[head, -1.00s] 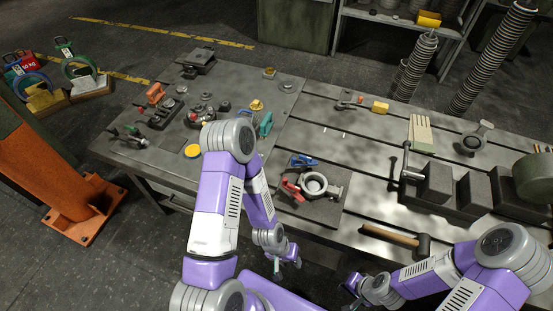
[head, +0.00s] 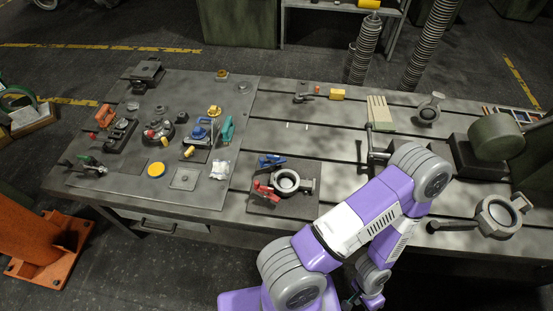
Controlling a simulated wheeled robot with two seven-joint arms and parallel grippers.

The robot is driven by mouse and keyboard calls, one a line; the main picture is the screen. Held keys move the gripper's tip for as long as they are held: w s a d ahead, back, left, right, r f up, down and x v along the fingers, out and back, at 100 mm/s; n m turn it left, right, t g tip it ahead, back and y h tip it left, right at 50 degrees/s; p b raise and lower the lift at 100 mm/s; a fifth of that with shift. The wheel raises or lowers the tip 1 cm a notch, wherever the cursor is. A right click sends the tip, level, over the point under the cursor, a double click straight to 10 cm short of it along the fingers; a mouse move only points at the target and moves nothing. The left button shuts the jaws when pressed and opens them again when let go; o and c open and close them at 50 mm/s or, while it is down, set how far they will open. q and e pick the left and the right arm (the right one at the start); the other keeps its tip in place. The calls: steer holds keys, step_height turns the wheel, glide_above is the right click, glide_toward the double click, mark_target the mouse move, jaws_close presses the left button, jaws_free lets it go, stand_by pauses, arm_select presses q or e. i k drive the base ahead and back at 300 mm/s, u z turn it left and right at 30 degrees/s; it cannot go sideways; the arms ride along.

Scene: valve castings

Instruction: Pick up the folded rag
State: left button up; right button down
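A flat beige piece with lengthwise stripes (head: 380,113) lies at the back of the slotted table, right of the middle. It may be the folded rag, but I cannot tell cloth from strips at this size. A small whitish item (head: 220,169) lies at the right edge of the grey plate; it is too small to identify. My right arm rises from the bottom middle and bends down again. Its gripper (head: 354,299) is low at the bottom edge, in front of the table, well away from both items. Its fingers are mostly hidden. My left gripper is out of view.
A ring casting with red and blue clamps (head: 287,181) sits on the table's middle. Another ring casting (head: 498,214) and a vise-like block (head: 480,158) stand at right. Several small parts crowd the grey plate (head: 215,200). The table between plate and beige piece is mostly clear.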

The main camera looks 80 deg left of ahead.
mark_target(220, 168)
steer(key=z, duration=0.5)
steer(key=k, duration=1.05)
steer(key=u, duration=0.85)
